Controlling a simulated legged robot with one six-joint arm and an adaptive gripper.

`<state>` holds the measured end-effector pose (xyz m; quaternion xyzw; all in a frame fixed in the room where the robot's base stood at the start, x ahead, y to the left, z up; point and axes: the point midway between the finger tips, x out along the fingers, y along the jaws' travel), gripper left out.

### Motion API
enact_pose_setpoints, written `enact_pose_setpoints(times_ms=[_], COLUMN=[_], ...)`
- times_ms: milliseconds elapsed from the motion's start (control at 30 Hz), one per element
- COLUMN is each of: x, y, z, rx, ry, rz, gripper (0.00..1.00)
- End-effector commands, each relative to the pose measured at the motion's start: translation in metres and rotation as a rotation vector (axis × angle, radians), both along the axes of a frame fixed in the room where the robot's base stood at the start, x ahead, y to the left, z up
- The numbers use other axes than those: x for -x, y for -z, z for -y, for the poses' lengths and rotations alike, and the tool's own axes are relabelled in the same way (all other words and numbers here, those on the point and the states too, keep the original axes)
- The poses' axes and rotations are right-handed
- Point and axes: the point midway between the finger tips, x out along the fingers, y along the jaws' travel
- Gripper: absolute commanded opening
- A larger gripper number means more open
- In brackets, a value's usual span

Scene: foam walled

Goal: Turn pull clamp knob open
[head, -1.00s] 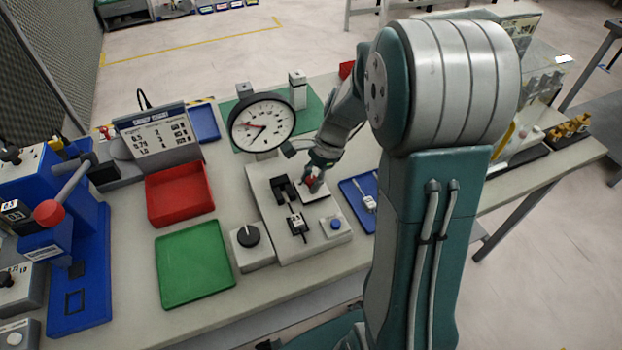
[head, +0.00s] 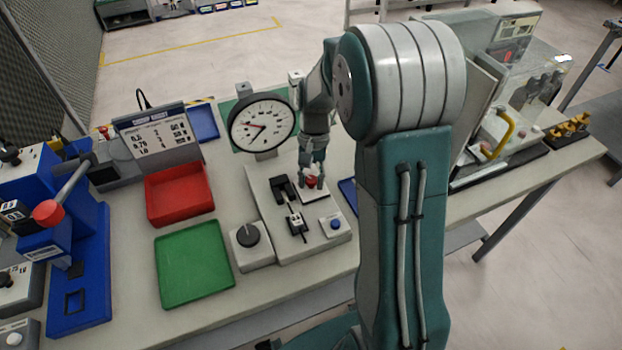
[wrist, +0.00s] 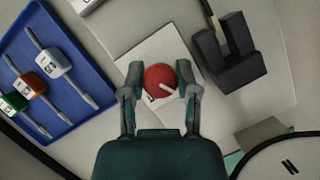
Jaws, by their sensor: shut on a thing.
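The red clamp knob (head: 311,181) stands on a white plate (head: 317,195) on the grey fixture (head: 262,186). In the wrist view the knob (wrist: 160,80) is round, with a white pointer line running toward the lower right. My gripper (head: 312,172) comes down over the knob from above. In the wrist view its fingertips (wrist: 160,82) are on both sides of the knob and closed on it. Black clamp jaws (wrist: 229,52) stand to the right of the knob in the wrist view; the head view shows this black block (head: 284,187) left of it.
A dial gauge (head: 262,124) stands behind the fixture. A black knob box (head: 249,242) and a blue button (head: 335,223) are near the front. A blue tray (wrist: 52,75) with several tagged tools lies beside the fixture. Red (head: 179,214) and green (head: 165,294) trays are left.

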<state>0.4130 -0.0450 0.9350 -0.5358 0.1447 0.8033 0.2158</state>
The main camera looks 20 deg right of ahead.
Motion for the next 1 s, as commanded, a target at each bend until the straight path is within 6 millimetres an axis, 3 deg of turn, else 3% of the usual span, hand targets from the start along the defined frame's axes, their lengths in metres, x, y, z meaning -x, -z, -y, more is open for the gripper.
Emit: enact_pose_setpoints(times_ms=[400,1000], x=[-0.0018,-0.0021], y=[0.0007,0.0003], z=[-0.0004,0.0], rx=[0.0,0.001], ry=[-0.254,-0.317], rz=[0.006,0.008], gripper=[0.0,0.0])
